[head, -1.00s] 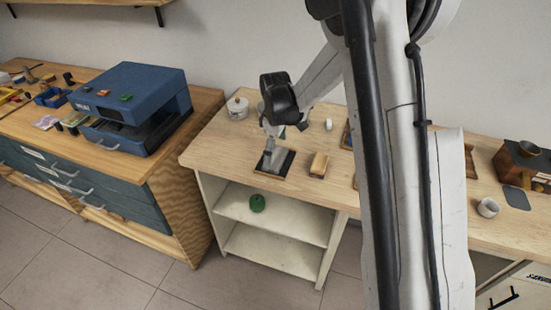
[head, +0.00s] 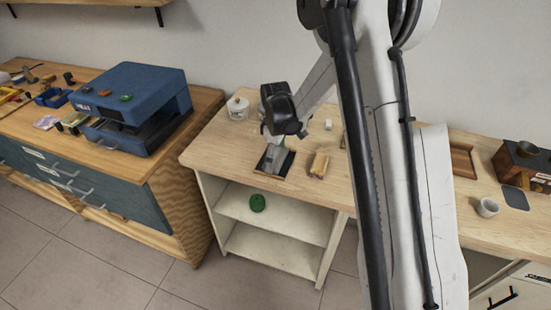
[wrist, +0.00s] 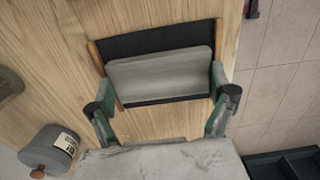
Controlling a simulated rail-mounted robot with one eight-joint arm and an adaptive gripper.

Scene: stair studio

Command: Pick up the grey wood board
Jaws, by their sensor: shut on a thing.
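The grey wood board (wrist: 162,75) is a flat grey slab with rounded corners. It lies between the two fingers of my gripper (wrist: 164,88), which is shut on its two short ends. Beneath it is a black tray with wooden side edges (wrist: 150,40); the gap between board and tray is hard to judge. In the head view my gripper (head: 277,146) points down over the black tray (head: 285,165) near the front edge of the bench, with the board partly hidden and small there.
A small wooden block (head: 319,164) lies just right of the tray. A blue machine (head: 133,100) is on the left cabinet. A white cup (head: 488,207) stands far right. A green round object (head: 257,202) is on the shelf below.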

